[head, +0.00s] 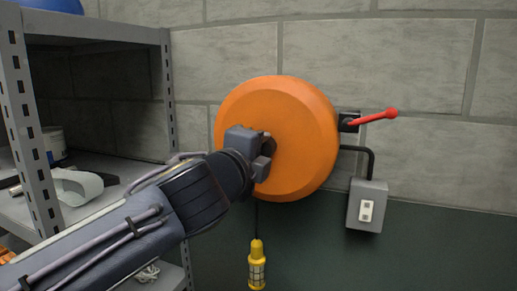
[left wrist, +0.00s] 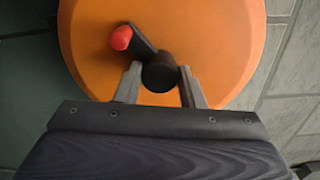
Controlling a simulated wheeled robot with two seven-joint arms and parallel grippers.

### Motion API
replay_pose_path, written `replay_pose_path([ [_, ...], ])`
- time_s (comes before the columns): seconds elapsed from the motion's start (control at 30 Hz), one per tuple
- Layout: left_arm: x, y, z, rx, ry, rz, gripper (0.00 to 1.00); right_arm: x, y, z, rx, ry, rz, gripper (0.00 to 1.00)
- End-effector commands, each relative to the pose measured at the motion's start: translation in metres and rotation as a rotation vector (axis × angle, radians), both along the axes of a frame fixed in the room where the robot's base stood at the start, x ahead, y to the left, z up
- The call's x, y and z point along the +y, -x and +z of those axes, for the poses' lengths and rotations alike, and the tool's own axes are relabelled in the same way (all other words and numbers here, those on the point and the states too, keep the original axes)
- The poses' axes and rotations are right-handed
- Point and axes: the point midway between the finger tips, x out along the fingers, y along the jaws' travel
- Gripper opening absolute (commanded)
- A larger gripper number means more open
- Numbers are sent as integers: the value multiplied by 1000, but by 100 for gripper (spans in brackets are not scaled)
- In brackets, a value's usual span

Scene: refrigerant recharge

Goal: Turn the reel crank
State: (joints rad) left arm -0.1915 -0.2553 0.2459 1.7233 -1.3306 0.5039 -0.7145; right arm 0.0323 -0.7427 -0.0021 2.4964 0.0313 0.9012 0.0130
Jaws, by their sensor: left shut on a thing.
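The orange reel (head: 300,130) is mounted on the wall, and its round face also fills much of the left wrist view (left wrist: 215,40). The reel crank (left wrist: 160,75) shows in the left wrist view as a black round piece with a short black arm running up and left to a red knob (left wrist: 121,38). My left gripper (head: 265,152) is at the reel's face. In the left wrist view its fingers (left wrist: 160,84) are on either side of the black round piece, shut on it. In the head view my gripper hides the crank. My right gripper is not in view.
A red lever (head: 376,117) sticks out from a black bracket right of the reel. A grey switch box (head: 367,206) is below it. A yellow lamp (head: 257,266) hangs beneath the reel. A metal shelf (head: 28,125) stands at the left, near my left arm.

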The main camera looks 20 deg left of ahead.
Motion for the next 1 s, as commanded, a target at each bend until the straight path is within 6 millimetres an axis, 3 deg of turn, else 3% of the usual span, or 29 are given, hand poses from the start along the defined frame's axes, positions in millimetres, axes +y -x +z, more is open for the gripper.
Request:
replay_pose_path([
  [0.5,0,0,0,28,-433,0,13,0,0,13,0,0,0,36],
  [1.0,-1,0,-1,38,-593,0,13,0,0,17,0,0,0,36],
])
